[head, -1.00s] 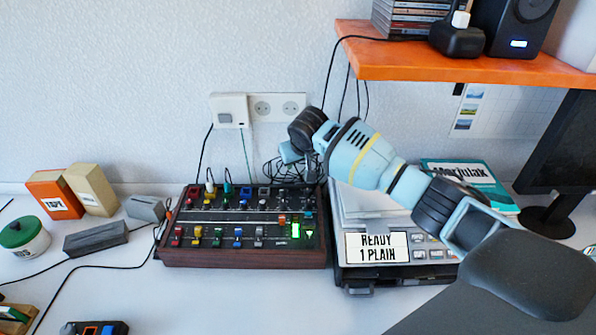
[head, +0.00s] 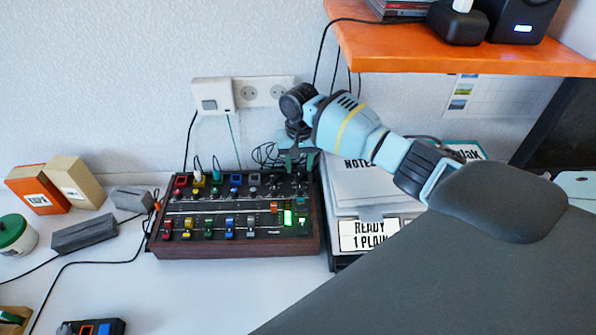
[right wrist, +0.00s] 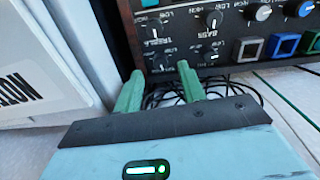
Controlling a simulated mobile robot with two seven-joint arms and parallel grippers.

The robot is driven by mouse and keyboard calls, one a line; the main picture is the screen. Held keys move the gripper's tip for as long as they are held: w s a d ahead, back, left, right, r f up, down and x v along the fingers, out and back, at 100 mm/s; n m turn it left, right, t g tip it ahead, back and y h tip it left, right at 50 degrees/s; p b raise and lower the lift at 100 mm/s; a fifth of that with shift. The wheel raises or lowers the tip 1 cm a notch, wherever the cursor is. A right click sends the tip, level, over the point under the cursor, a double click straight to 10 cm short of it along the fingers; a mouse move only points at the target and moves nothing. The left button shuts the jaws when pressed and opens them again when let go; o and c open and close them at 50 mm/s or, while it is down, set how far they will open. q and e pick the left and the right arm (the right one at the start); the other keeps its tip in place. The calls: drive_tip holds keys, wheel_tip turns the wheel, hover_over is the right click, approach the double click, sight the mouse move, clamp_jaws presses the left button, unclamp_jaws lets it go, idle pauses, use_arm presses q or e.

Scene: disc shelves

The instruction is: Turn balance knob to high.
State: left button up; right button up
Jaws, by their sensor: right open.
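The dark mixer panel (head: 160,239) with a wooden frame sits on the desk, with coloured buttons, sliders and small knobs. In the right wrist view its corner shows several small black knobs (right wrist: 212,18) with upside-down low and high marks; bass and treble labels are readable, but I cannot make out a balance label. My right gripper (head: 296,158) is over the panel's back right corner. In the right wrist view its green fingers (right wrist: 161,84) are apart and empty, with the right fingertip close to a lower knob; contact is unclear. My left gripper is out of view.
An orange shelf (head: 450,58) hangs above right. Cables (head: 268,154) lie behind the panel. Grey blocks (head: 92,234) and boxes are at left. The desk in front of the panel is clear.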

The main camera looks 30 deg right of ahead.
sight(299, 175)
drive_tip(key=shift+f, duration=1.65)
clamp_jaws()
